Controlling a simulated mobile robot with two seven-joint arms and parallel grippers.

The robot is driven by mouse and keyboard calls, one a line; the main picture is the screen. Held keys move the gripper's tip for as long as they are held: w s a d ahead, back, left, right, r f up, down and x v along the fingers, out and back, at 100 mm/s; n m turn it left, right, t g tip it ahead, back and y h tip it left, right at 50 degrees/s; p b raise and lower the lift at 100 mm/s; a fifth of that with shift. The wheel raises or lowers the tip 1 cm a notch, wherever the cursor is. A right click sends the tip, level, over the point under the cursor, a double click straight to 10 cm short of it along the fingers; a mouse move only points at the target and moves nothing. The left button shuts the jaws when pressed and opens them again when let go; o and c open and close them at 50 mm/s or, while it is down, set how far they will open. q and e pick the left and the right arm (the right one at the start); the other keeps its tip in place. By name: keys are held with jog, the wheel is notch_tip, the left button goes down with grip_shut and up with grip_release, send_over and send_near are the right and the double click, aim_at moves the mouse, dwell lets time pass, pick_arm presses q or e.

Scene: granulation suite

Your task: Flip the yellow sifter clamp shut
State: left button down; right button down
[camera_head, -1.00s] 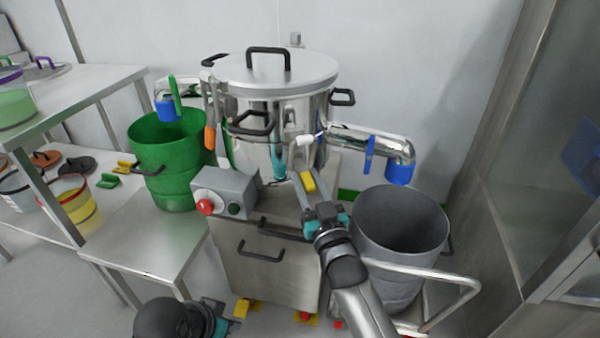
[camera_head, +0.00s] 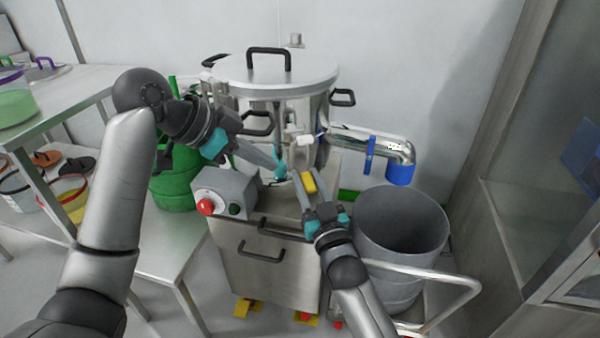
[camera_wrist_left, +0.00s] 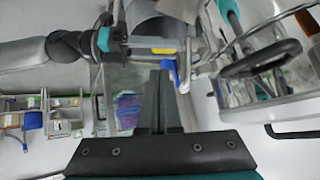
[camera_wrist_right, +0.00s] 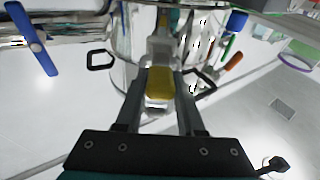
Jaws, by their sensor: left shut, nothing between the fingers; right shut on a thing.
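The round steel sifter (camera_head: 272,85) with its lid stands at the centre back. The yellow clamp handle (camera_head: 309,183) is at its lower front right, below a white clamp part (camera_head: 304,140). My right gripper (camera_head: 306,184) is shut on the yellow handle; in the right wrist view the yellow handle (camera_wrist_right: 160,84) sits between the fingers. My left gripper (camera_head: 276,164) is shut and empty, pointing at the sifter's lower front beside a teal handle (camera_head: 281,160). In the left wrist view its fingers (camera_wrist_left: 163,80) are together, with the yellow handle (camera_wrist_left: 163,51) beyond.
A grey control box (camera_head: 225,190) with a red button is below my left gripper. A grey bin (camera_head: 400,225) stands on the right. A green bucket (camera_head: 172,188) is partly hidden behind my left arm. A steel outlet pipe (camera_head: 375,145) ends in a blue cap.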

pick_arm(q)
notch_tip(320, 180, up, 4)
jog(key=m, duration=0.1)
send_over(313, 180)
jog(key=s+a, duration=0.2)
jog(key=a, duration=0.1)
notch_tip(313, 180, down, 7)
jog(key=shift+w+d+f+m, duration=0.1)
jog(key=shift+w+f+m, duration=0.1)
jog(key=shift+f, duration=0.75)
jog(key=shift+w+f+m, duration=0.1)
jog(key=shift+w+f, duration=0.05)
jog(key=shift+f, duration=0.75)
